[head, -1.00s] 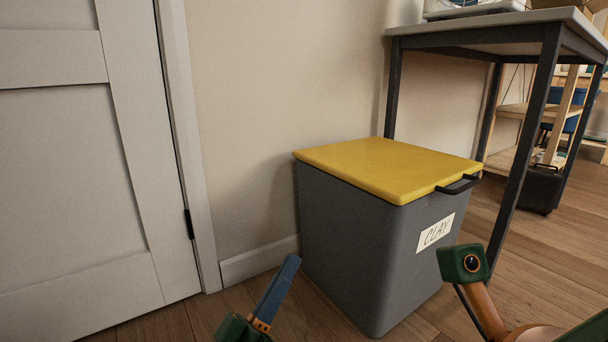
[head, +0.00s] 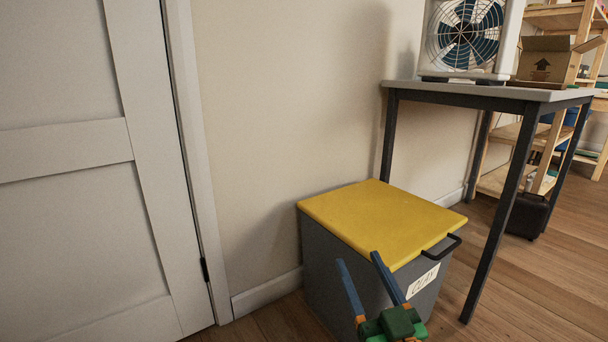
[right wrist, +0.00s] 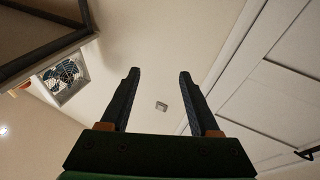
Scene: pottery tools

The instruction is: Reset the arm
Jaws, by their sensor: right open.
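My right gripper (head: 358,258) is at the bottom of the head view, in front of the grey clay bin. Its two blue fingers point up and stand apart, with nothing between them. In the right wrist view the same gripper (right wrist: 159,74) is open and empty against a plain wall and ceiling. My left gripper is not in view.
The grey bin (head: 325,270) has a yellow lid (head: 375,218), a black handle and a CLAY label. A metal-legged table (head: 480,92) stands behind it, bearing a fan (head: 467,35) and a cardboard box (head: 543,62). A white door (head: 70,220) is at left.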

